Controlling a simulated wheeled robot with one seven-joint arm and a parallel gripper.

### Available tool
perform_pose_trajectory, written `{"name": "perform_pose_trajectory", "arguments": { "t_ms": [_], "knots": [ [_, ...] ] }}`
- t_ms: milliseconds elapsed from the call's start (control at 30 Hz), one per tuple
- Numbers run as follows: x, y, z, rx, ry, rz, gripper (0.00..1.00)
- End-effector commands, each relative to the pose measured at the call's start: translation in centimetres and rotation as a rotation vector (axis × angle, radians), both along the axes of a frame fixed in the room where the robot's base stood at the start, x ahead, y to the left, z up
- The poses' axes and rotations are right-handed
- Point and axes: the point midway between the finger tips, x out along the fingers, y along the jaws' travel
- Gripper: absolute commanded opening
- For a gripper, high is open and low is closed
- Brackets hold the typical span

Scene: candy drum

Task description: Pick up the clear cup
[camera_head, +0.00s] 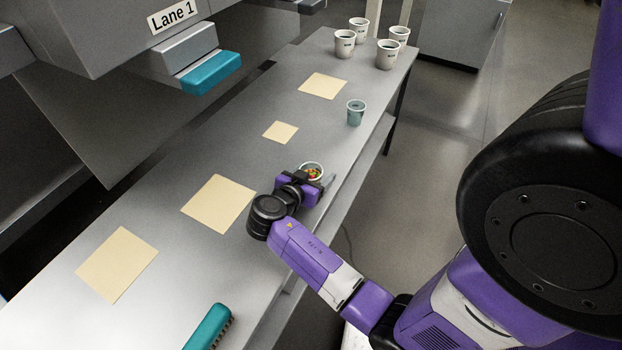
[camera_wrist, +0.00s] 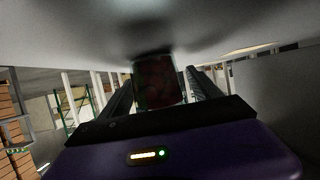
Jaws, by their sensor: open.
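A cup (camera_head: 312,165) filled with colourful candies stands on the grey table near its right edge. In the wrist view the cup (camera_wrist: 158,82) looks see-through, with dark reddish contents, so I take it as the clear cup. My gripper (camera_head: 314,178) is low at the table, right at this cup. Its jaws are open, one finger on each side of the cup. The wrist view looks upside down, and the fingers (camera_wrist: 158,92) show on both sides of the cup. My gripper hides the cup's near lower part in the head view, and I cannot tell whether a finger touches it.
A teal-grey cup (camera_head: 356,113) stands farther along the table (camera_head: 245,135). Several white cups (camera_head: 387,54) stand at the far end. Several flat tan squares (camera_head: 218,204) lie on the table. A teal brush (camera_head: 208,328) lies near the front edge. The Lane 1 machine (camera_head: 150,50) overhangs the left.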

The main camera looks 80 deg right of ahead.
Motion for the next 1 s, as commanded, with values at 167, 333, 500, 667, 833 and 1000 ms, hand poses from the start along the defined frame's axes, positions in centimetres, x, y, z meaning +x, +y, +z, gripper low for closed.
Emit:
{"name": "perform_pose_trajectory", "arguments": {
  "t_ms": [167,333,500,667,833,1000],
  "knots": [
    [-0.09,-0.30,-0.15,0.000,0.000,0.000,0.73],
    [-0.09,-0.27,-0.15,0.000,0.000,0.000,0.59],
    [-0.08,-0.25,-0.15,0.000,0.000,0.000,0.25],
    [-0.07,-0.25,-0.13,0.000,0.000,0.000,0.07],
    [-0.07,-0.25,-0.08,0.000,0.000,0.000,0.07],
    [-0.03,-0.27,0.66,0.000,-0.001,0.001,0.07]
  ]
}}
